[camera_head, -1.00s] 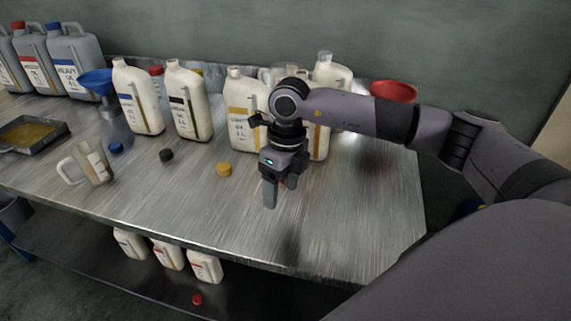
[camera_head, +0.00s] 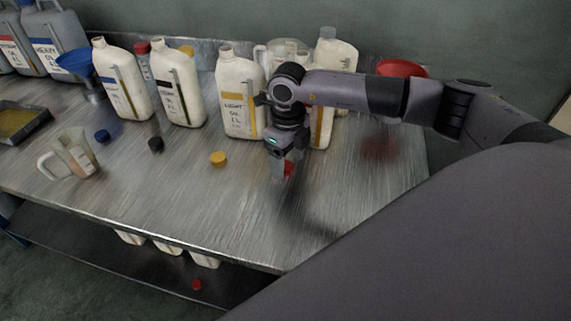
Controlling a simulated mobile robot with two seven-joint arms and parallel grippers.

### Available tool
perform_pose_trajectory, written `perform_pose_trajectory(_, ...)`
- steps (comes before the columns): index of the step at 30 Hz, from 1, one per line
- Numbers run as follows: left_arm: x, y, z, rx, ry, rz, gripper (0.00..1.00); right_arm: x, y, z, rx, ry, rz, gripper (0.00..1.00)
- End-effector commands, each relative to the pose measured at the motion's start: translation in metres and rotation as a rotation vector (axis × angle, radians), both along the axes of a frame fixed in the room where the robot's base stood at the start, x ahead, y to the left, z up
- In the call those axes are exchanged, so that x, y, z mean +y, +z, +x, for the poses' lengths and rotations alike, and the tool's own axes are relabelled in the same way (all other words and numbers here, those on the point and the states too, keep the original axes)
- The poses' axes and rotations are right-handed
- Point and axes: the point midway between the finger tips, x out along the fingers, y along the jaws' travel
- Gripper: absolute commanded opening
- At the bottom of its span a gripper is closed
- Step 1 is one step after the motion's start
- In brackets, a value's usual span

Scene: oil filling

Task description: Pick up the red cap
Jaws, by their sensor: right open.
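A small red cap (camera_head: 289,169) is on the metal table, partly hidden by my right gripper (camera_head: 279,174). My right gripper points down with its fingers open beside or around the cap. I cannot tell whether the fingers touch it. A second small red cap (camera_head: 197,285) lies lower down, below the table top. My left gripper is not in view.
White bottles (camera_head: 240,95) stand behind my right gripper. A yellow cap (camera_head: 218,159), a black cap (camera_head: 156,144) and a blue cap (camera_head: 102,136) lie to the left, near a clear jug (camera_head: 77,158). A red funnel (camera_head: 402,68) is at the back right. The front of the table (camera_head: 190,205) is clear.

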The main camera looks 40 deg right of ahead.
Motion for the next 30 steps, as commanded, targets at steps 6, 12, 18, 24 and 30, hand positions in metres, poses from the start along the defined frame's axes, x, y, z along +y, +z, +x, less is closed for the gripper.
perform_pose_trajectory(6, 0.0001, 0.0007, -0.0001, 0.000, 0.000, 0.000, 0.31, 0.0005, -0.0133, -0.0002, -0.001, 0.000, 0.001, 0.68)
perform_pose_trajectory(12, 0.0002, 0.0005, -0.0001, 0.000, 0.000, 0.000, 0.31, 0.0005, -0.0130, -0.0002, -0.001, 0.000, 0.001, 0.52)
perform_pose_trajectory(18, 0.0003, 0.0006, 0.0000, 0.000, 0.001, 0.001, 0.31, 0.0004, -0.0127, -0.0001, -0.001, 0.000, 0.001, 0.10)
perform_pose_trajectory(24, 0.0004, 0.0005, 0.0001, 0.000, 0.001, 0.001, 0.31, 0.0003, -0.0126, -0.0001, -0.001, 0.000, 0.001, 0.09)
perform_pose_trajectory(30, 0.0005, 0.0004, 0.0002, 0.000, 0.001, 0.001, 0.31, 0.0002, -0.0100, 0.0001, -0.002, 0.000, 0.002, 0.09)
